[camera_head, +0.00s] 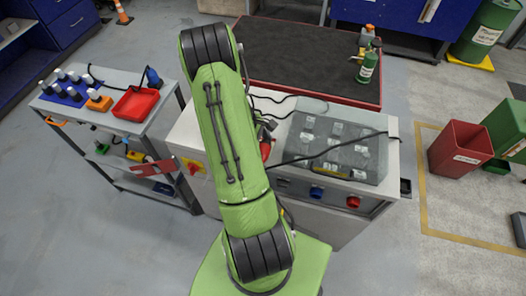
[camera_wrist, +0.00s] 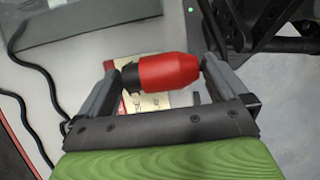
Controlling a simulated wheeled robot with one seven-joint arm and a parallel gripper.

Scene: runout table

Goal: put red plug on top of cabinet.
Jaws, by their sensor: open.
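The red plug (camera_wrist: 172,72) has a black end at its left and lies sideways between the two fingers of my open gripper (camera_wrist: 158,68) in the wrist view. A finger stands close to each end of it; I cannot tell if either touches. In the head view a red bit of the plug (camera_head: 265,150) shows just right of my green arm, over the pale top of the cabinet (camera_head: 185,133). I cannot tell if the plug rests on that top or is above it. My arm hides most of the gripper in the head view.
A grey panel box (camera_head: 330,143) with dark cables covers the cabinet's right part. A red-edged dark-topped table (camera_head: 310,60) with a green bottle (camera_head: 367,68) stands behind. A side table at left holds a red tray (camera_head: 135,103). A red bin (camera_head: 460,148) stands right.

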